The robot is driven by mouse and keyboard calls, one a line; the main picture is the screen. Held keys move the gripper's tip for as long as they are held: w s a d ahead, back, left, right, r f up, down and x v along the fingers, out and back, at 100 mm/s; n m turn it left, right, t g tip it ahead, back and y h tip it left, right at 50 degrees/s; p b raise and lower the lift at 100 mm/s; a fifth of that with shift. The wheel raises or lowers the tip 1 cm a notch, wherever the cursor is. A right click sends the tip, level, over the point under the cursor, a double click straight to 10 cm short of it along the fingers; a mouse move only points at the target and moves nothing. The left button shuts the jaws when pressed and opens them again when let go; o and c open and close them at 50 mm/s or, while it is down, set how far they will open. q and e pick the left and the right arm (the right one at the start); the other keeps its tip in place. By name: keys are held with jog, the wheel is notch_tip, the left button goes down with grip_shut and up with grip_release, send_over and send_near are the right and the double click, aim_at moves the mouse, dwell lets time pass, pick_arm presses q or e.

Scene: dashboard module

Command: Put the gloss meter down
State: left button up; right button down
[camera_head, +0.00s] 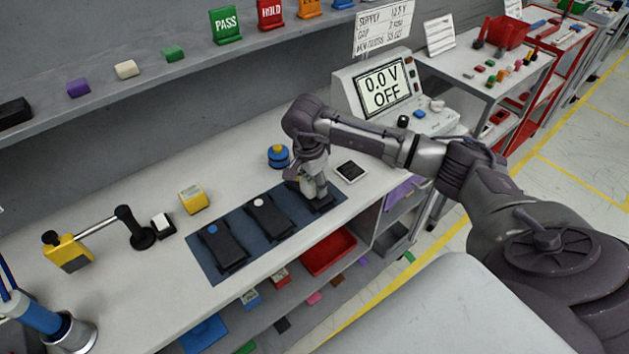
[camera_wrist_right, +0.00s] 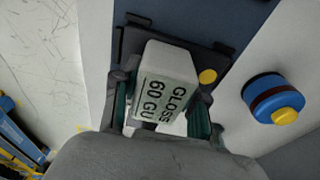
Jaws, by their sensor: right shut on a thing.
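The gloss meter (camera_wrist_right: 167,85) is a pale box marked "GLOSS 60 GU" in the right wrist view. My right gripper (camera_wrist_right: 160,118) is shut on it, one finger on each side. In the head view my right gripper (camera_head: 313,190) is over the right end of the blue mat (camera_head: 208,262), at the third black module (camera_head: 323,205). In the wrist view the meter overlaps this dark module (camera_wrist_right: 207,58), which has a yellow dot beside the meter. I cannot tell whether the meter touches the module. My left gripper is not in view.
Two more black modules, one with a blue dot (camera_head: 224,246) and one with a white dot (camera_head: 270,218), lie left on the mat. A blue and yellow knob (camera_head: 278,157), a yellow box (camera_head: 193,199) and a dark-screened device (camera_head: 350,172) stand nearby. The display unit (camera_head: 384,90) is behind.

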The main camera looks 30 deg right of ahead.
aim_at(310, 178)
jog(key=shift+f, duration=0.25)
jog(key=c, duration=0.6)
grip_release()
jog(key=shift+r, duration=0.1)
jog(key=shift+r, duration=0.15)
jog(key=r+b, duration=0.1)
jog(key=r, duration=0.2)
jog(key=a+r+b, duration=0.1)
jog(key=r, duration=0.3)
jog(key=r+b, duration=0.1)
jog(key=r, duration=0.3)
jog(key=shift+a, duration=0.2)
jog(key=shift+s+r, duration=0.1)
jog(key=shift+r, duration=0.4)
jog(key=shift+f, duration=0.1)
